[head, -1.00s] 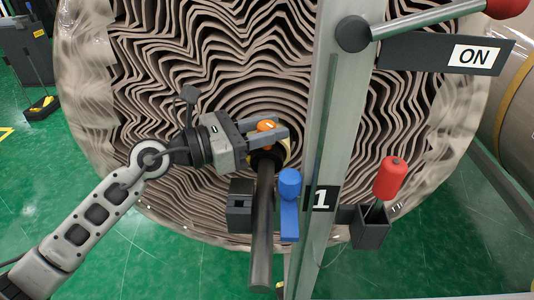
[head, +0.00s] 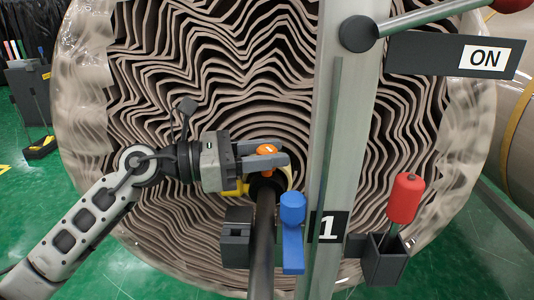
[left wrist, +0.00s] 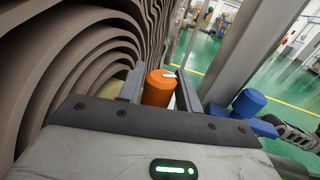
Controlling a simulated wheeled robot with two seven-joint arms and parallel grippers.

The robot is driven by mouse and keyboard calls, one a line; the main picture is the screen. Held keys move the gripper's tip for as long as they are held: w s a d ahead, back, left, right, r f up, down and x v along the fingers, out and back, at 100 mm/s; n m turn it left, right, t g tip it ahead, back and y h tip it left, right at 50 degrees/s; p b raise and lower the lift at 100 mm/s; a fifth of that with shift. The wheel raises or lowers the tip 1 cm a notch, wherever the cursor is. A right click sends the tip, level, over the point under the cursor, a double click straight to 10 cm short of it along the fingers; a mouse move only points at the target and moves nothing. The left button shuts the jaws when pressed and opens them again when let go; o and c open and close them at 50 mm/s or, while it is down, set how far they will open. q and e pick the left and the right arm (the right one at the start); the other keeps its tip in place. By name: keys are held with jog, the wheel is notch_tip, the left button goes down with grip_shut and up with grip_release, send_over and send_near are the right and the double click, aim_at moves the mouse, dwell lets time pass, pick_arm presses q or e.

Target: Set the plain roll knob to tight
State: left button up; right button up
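The orange knob (head: 267,149) sits at the roll's core, above the dark bar; a white mark shows on its top in the left wrist view (left wrist: 158,88). My left gripper (head: 284,155) has its two fingers on either side of the knob. In the left wrist view a narrow gap seems to show between the knob and the right finger, so the fingers look open around it. The large wrapped roll (head: 170,75) of wavy brown layers stands behind. No tight or loose label is readable. My right gripper is not in view.
A grey post (head: 345,120) with a "1" plate stands right of the knob. A blue handle (head: 292,235), a dark bar (head: 264,235) and a red-handled lever (head: 405,198) are nearby. An "ON" sign (head: 485,58) hangs upper right.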

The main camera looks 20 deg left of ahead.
pick_arm(q)
jog(key=shift+o, duration=1.1)
jog(key=shift+s+a, duration=0.15)
jog(key=shift+a, duration=0.15)
jog(key=b+v, duration=0.1)
jog(key=v, duration=1.4)
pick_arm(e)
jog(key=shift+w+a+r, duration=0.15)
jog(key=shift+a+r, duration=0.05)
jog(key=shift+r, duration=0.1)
pick_arm(q)
jog(key=shift+a+r, duration=0.1)
jog(key=shift+r, duration=0.05)
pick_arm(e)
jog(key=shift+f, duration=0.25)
